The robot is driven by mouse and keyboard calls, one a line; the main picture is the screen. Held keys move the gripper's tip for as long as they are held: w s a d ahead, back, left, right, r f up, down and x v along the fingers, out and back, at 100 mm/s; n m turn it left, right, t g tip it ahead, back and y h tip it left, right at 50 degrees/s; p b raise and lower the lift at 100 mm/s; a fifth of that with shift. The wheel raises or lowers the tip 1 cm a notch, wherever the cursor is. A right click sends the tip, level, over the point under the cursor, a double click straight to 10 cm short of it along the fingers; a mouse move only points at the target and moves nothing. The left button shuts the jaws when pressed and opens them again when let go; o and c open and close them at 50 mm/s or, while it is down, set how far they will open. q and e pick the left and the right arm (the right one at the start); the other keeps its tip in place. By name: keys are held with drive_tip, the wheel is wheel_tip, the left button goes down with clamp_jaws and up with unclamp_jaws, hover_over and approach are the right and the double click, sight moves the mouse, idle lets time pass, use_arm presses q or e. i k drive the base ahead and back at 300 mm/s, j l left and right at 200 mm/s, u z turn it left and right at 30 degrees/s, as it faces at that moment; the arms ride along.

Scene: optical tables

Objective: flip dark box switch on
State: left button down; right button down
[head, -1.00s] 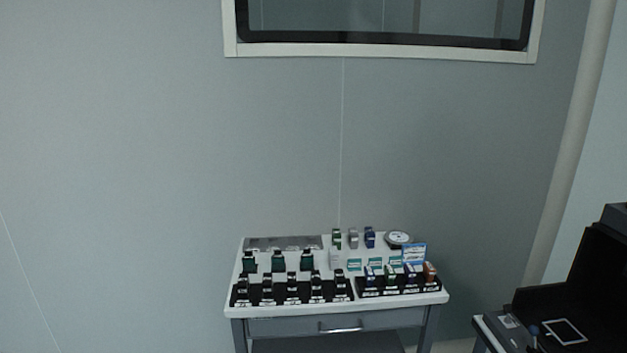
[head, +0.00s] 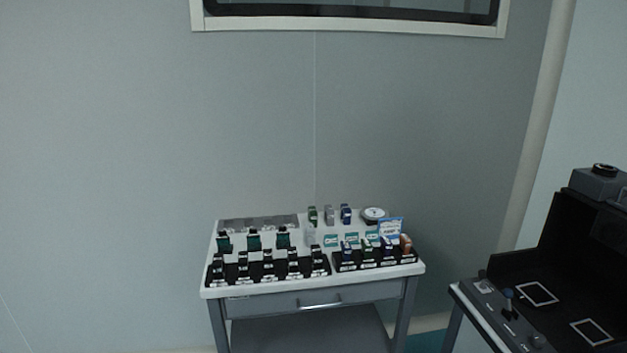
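A dark open-fronted box (head: 565,245) stands on a table at the right edge, cut off by the frame. Its inner floor bears white square outlines. A control strip (head: 497,308) runs along its left front side, with a blue-topped lever (head: 508,297) and small knobs. Which of these is the switch, and its position, are too small to tell. A grey device with a dark round top (head: 603,176) sits on the box's upper edge. Neither of my grippers is in view.
A white-topped cart (head: 312,289) with a drawer stands at centre against the wall, holding black racks (head: 268,266) of small parts. A pipe (head: 540,110) runs down the wall. A floor gap lies between cart and box table.

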sight(482, 273)
drive_tip(key=z, duration=1.35)
